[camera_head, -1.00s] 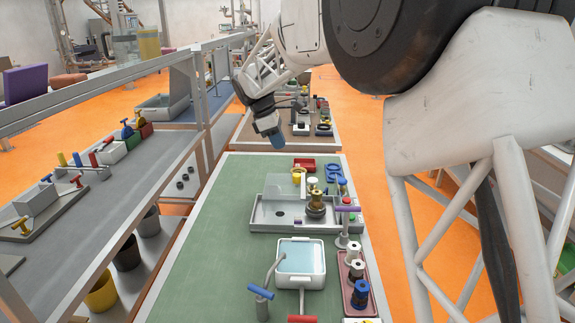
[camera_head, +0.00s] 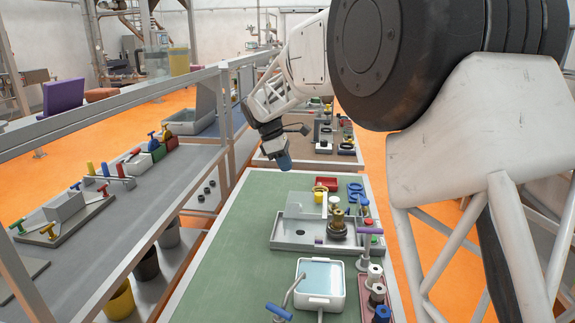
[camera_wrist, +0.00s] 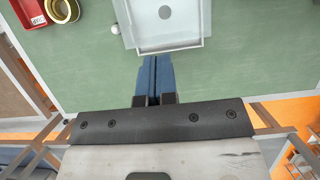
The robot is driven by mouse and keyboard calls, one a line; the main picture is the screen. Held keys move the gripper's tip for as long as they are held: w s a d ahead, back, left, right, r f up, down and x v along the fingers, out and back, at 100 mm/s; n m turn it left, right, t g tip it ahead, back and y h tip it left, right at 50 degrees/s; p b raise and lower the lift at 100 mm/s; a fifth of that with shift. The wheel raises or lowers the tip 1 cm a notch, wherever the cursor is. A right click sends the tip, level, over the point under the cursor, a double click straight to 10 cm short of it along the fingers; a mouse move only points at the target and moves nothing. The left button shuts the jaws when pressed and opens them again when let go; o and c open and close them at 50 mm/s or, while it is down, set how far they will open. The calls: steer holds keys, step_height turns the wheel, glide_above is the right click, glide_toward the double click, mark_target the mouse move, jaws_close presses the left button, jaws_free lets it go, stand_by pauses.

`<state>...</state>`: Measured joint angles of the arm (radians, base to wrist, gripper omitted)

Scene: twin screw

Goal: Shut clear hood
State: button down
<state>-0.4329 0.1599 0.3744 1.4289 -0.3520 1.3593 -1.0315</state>
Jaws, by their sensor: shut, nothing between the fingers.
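The clear hood (camera_head: 298,211) shows in the head view as a pale see-through panel at the back left of a grey tray station (camera_head: 283,241). The panel looks raised off the tray; its exact angle is hard to tell. A brass and dark round fitting (camera_head: 338,221) stands at the tray's right. My gripper (camera_head: 284,161) is above the far left of the green bench, beyond the hood and apart from it.
A red bin (camera_head: 326,184) and a yellow cup (camera_head: 319,197) stand behind the tray. A white basin (camera_head: 321,283), a purple-topped handle (camera_head: 369,232) and several spools (camera_head: 377,291) are nearer the front. The green bench (camera_head: 235,245) is clear to the left. A grey shelf (camera_head: 165,185) runs along the left.

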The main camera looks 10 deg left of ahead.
glide_toward(308, 203)
steer(key=f, duration=0.3)
steer(key=shift+s+a+f, duration=0.15)
steer(key=shift+s+f, duration=0.05)
steer(key=shift+f, duration=0.15)
steer(key=shift+d+r, duration=0.15)
steer(key=shift+d, duration=1.8)
steer(key=d, duration=1.1)
